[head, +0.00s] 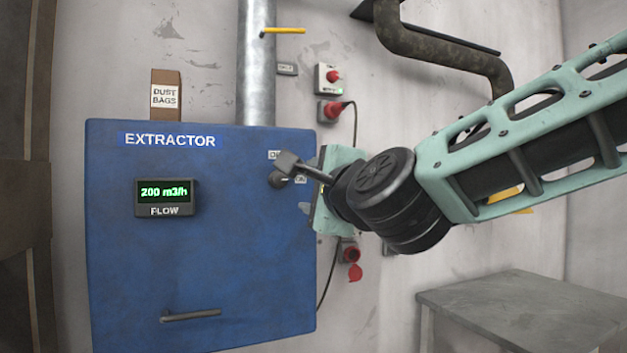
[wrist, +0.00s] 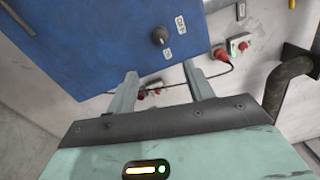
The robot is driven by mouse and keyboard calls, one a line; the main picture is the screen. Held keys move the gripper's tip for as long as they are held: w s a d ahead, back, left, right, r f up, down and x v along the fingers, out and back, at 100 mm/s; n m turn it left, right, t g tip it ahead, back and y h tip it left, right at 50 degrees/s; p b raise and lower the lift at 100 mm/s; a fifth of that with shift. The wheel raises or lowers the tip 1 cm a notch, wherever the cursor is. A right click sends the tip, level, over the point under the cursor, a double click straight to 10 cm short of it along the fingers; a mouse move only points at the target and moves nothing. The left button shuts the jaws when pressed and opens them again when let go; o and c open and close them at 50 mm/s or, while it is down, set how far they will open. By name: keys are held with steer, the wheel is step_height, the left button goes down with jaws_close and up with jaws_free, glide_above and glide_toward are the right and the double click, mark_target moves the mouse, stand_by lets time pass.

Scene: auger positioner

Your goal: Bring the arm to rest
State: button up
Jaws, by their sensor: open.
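My gripper (head: 310,192) is in front of the right edge of the blue extractor cabinet (head: 130,260), with my arm reaching in from the right. In the wrist view my gripper (wrist: 160,80) shows two spread fingers with nothing between them. A dark rotary switch (head: 277,180) sits at the cabinet's right side, partly hidden in the head view. In the wrist view the switch (wrist: 160,36) stands beyond the fingertips, apart from them, with small labels beside it. The display (head: 165,197) reads 200 m3/h in green, above the word FLOW.
A grey table (head: 510,305) stands at the lower right. A red plug (head: 331,111) with a black cable and a red-button box (head: 331,78) are on the wall. A dark bent pipe (head: 440,45) runs above my arm. A metal duct (head: 257,70) rises from the cabinet.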

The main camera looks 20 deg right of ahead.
stand_by(0.4)
steer(key=s+a+f+n+g+y+p, duration=0.1)
steer(key=s+a+f+n+g+y, duration=0.25)
steer(key=a+f+n+g, duration=0.35)
steer(key=s+a+f+n+g+y+p, duration=0.1)
steer(key=s+a+f+n+g+y, duration=0.3)
steer(key=f+n, duration=0.6)
steer(key=s+d+f+n+g+h, duration=0.2)
steer(key=s+f+n, duration=0.3)
steer(key=s, duration=0.3)
steer(key=s+d+f+n+g+h+p, duration=0.1)
steer(key=s+d+f+n+g+h, duration=0.1)
steer(key=s+f+n+g+h, duration=0.3)
steer(key=s+f, duration=0.3)
steer(key=s, duration=0.1)
steer(key=shift+s+d+f+n, duration=0.15)
steer(key=shift+s+d+n, duration=0.15)
steer(key=shift+d, duration=0.1)
